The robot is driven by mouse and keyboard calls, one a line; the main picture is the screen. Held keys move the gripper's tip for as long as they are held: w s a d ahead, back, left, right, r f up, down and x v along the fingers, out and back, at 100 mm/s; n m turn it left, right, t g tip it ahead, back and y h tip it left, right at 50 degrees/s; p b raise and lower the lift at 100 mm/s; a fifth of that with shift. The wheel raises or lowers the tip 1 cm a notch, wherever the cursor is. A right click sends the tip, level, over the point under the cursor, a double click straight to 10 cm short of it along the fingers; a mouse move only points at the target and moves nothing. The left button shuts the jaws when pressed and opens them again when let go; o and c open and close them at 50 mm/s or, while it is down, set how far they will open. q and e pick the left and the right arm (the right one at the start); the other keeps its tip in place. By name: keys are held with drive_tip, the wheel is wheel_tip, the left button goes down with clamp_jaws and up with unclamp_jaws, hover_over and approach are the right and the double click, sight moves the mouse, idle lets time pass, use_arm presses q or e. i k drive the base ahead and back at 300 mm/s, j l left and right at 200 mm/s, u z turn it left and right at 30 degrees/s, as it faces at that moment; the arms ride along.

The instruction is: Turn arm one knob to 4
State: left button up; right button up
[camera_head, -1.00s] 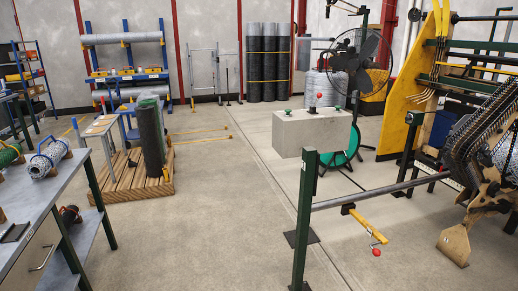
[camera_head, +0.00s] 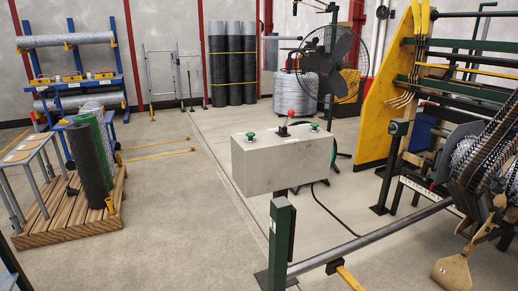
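A grey box (camera_head: 270,170) stands near the middle of the view. Two green knobs, a left one (camera_head: 250,136) and a right one (camera_head: 314,126), sit on its top, with a red-tipped lever (camera_head: 291,114) between them. I cannot tell which control is the arm one knob, and no number or scale is readable. The weaving machine (camera_head: 408,75), with a yellow side plate, stands at the right. Neither of my grippers is in view.
A green post (camera_head: 281,240) and a grey rail (camera_head: 380,234) cross the foreground before the box. A fan (camera_head: 333,50) stands behind it. A wooden pallet (camera_head: 65,228) with upright mesh rolls is at the left. The floor between pallet and box is clear.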

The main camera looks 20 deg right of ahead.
sight(502, 182)
drive_tip(key=i+l, duration=0.1)
drive_tip(key=l, duration=0.7)
drive_tip(key=i+l+z, duration=0.1)
drive_tip(key=l, duration=0.25)
drive_tip(key=i+l, duration=0.15)
drive_tip(key=l, duration=0.25)
drive_tip(key=i+l, duration=0.1)
drive_tip(key=l, duration=0.3)
drive_tip(key=i+l+z, duration=0.1)
drive_tip(key=l, duration=0.25)
